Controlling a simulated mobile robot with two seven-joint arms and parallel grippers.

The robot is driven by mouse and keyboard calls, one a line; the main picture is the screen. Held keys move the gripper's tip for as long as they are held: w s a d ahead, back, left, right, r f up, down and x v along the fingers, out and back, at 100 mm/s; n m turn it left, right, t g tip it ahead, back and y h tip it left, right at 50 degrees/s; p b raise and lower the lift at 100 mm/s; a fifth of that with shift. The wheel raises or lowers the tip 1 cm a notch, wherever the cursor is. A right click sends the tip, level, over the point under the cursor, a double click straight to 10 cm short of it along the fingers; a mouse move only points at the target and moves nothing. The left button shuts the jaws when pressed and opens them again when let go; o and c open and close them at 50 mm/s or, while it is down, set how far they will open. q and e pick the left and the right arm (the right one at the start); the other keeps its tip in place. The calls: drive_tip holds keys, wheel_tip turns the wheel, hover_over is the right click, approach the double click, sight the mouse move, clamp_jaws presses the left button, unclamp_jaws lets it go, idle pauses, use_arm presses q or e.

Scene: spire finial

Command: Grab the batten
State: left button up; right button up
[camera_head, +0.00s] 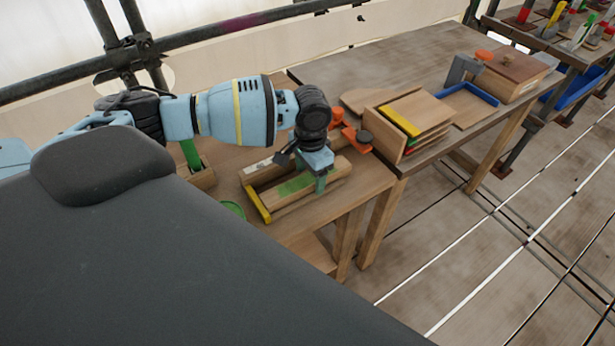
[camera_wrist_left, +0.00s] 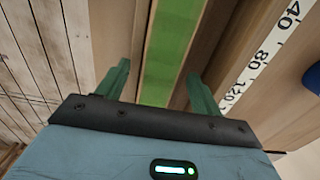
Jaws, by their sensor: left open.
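The batten, a wooden bar with a green band (camera_head: 293,186), lies in a shallow wooden holder with a yellow end piece (camera_head: 257,204) on the near workbench. My left gripper (camera_head: 309,175) is above the bar, open, with its green fingers pointing down. In the left wrist view the green-banded bar (camera_wrist_left: 170,50) runs between the two spread fingers of my left gripper (camera_wrist_left: 158,82), with a gap on each side. I cannot tell how far down beside the bar the fingertips reach. My right gripper does not show.
A white scale strip with numbers (camera_wrist_left: 262,65) runs along the holder's side. Orange clamp-like parts (camera_head: 357,138) stand behind my gripper. Stacked boards with a yellow edge (camera_head: 400,121), a blue tray (camera_head: 470,92) and a wooden box (camera_head: 515,72) are farther right. A scaffold rail crosses behind.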

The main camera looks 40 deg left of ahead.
use_arm(q)
drive_tip(key=shift+f, duration=0.4)
drive_tip(key=c, duration=1.2)
